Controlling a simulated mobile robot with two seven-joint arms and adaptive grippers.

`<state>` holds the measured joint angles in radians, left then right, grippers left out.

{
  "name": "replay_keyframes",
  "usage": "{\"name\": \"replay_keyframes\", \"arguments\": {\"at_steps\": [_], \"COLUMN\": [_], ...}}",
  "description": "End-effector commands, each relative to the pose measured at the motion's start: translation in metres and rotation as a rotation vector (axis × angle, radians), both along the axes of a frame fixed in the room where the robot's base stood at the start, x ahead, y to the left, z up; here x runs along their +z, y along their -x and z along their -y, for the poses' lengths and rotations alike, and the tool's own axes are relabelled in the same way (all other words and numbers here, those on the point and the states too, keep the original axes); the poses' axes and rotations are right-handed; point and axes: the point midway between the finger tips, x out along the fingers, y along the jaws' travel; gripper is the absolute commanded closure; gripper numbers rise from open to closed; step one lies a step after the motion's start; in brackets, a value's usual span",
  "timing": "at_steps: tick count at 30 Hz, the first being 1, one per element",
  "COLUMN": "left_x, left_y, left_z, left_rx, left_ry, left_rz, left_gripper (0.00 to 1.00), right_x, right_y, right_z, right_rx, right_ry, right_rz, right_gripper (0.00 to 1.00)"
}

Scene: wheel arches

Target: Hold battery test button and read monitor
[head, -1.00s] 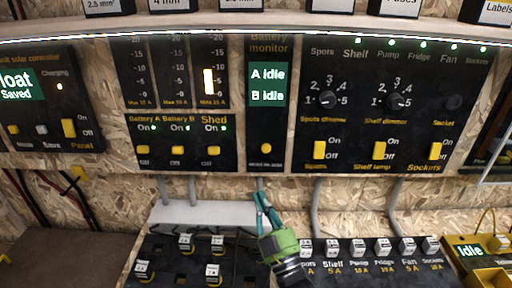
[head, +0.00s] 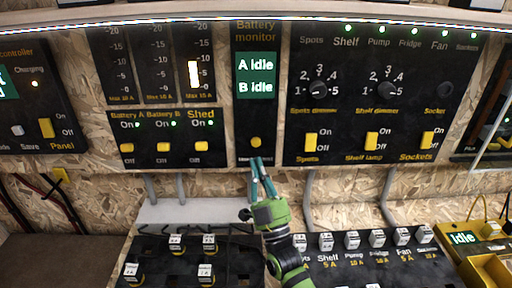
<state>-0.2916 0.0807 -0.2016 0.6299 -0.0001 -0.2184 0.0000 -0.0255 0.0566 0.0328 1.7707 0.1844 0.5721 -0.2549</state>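The battery monitor (head: 257,110) is a tall black panel in the middle of the wall. Its green screen (head: 256,75) reads "A Idle" and "B Idle". The yellow round test button (head: 256,142) sits near the panel's bottom, with a label below it partly covered by my fingers. My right gripper (head: 258,160) is green with teal fingers and points up, its tips just below the button. The fingers look close together at the tips; I cannot tell whether they touch each other or the panel. My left gripper is not in view.
Battery and Shed switches (head: 163,147) are on the left panel, dimmer knobs and switches (head: 371,141) on the right. Fuse blocks (head: 325,241) stand below, beside my forearm. A yellow tester (head: 462,238) reading "Idle" is at lower right.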

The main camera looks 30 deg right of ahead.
Motion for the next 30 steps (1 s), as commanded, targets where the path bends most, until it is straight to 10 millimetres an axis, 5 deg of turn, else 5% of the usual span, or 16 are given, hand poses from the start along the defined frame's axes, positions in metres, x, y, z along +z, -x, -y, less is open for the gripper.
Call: {"name": "replay_keyframes", "arguments": {"at_steps": [12,30], "left_x": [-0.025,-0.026], "left_y": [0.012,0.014], "left_z": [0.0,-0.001], "left_rx": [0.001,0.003], "left_ry": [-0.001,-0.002], "left_rz": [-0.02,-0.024], "left_gripper": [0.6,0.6], "right_x": [-0.002,0.0], "right_y": [-0.043,-0.047], "right_z": [0.021,0.023], "right_rx": [0.0,0.0], "right_ry": [0.0,0.0], "right_rz": [-0.001,-0.002], "right_gripper": [1.0,1.0]}}
